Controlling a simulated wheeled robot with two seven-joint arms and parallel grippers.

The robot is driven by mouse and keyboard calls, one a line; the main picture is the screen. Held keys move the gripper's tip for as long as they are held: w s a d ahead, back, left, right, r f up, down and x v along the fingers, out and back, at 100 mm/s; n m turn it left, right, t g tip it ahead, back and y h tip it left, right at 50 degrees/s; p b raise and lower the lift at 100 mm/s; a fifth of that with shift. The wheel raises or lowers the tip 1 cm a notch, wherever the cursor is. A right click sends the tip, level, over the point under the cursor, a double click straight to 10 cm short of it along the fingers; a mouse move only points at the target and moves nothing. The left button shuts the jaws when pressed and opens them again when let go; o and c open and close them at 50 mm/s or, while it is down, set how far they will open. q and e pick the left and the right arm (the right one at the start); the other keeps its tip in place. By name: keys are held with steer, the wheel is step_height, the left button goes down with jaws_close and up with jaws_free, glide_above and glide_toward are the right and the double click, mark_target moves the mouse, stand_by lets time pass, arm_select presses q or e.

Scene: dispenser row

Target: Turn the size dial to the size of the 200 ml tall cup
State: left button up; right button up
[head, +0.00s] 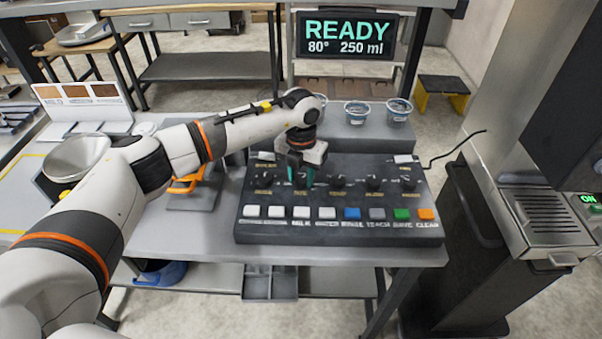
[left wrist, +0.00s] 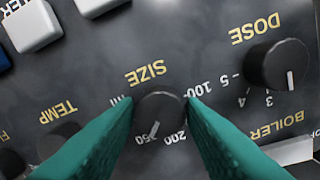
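The size dial (left wrist: 159,117) is a black knob with a white pointer. The pointer lies towards the 250 mark, beside the 200 mark. My left gripper (head: 301,178) is over the control panel (head: 340,228). In the left wrist view its teal fingertips (left wrist: 160,102) stand on either side of the size dial, seemingly with narrow gaps. The display (head: 347,36) reads READY, 80°, 250 ml. Cups (head: 356,111) stand on a grey block behind the panel; I cannot tell which is the 200 ml tall one. My right gripper is out of view.
The dose dial (left wrist: 279,65) and temp dial (left wrist: 60,143) flank the size dial. A row of coloured buttons (head: 352,213) runs along the panel's front. A metal bowl (head: 78,157) is at the left. A dark machine with a drip grille (head: 552,226) stands at the right.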

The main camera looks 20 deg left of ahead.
arm_select(q)
steer(key=c, duration=0.5)
steer(key=shift+n, duration=0.6)
steer(key=n+b, duration=0.1)
steer(key=n, duration=0.2)
steer(key=shift+n+b, duration=0.5)
steer(key=shift+n, duration=1.7)
steer(key=o, duration=1)
steer(key=shift+c, duration=0.2)
